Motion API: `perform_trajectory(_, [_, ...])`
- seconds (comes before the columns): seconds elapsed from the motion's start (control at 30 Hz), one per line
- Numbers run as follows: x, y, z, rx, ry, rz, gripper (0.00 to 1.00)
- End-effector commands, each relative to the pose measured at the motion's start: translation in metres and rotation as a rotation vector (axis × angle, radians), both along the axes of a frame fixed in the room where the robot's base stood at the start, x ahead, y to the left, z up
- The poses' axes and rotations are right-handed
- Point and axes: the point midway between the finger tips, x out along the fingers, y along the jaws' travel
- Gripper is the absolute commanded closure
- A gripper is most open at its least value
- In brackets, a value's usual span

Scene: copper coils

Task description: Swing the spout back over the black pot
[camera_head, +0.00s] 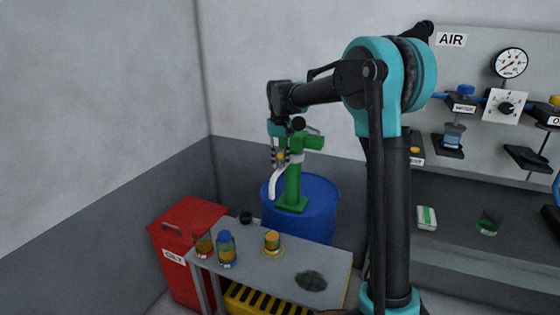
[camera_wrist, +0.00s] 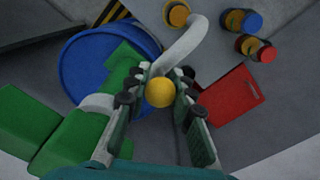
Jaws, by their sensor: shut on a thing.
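A green hand pump (camera_head: 293,180) stands on a blue drum (camera_head: 320,215) behind the table. Its white curved spout (camera_head: 276,185) hangs down on the left side of the pump; the spout also shows in the wrist view (camera_wrist: 183,46). My gripper (camera_head: 279,157) is at the spout's upper end. In the wrist view its fingers are shut on a yellow ball knob (camera_wrist: 159,92) by the spout. A small black pot (camera_head: 246,217) sits at the table's back left edge. The spout's tip is to the right of it and higher. I cannot make out the pot in the wrist view.
The grey table (camera_head: 335,262) holds a yellow jar (camera_head: 272,241), a blue-lidded jar (camera_head: 226,250), a red-lidded jar (camera_head: 204,246) and a dark stain (camera_head: 311,281). A red bin (camera_head: 180,230) stands left. A panel with gauges (camera_head: 511,62) is on the right wall.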

Motion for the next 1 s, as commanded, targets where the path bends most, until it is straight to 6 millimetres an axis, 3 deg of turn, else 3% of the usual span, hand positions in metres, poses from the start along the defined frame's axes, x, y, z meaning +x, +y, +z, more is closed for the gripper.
perform_trajectory(0.63, [0.001, 0.003, 0.000, 0.000, 0.000, -0.020, 1.00])
perform_trajectory(1.0, [0.017, 0.030, 0.000, 0.000, 0.000, -0.233, 1.00])
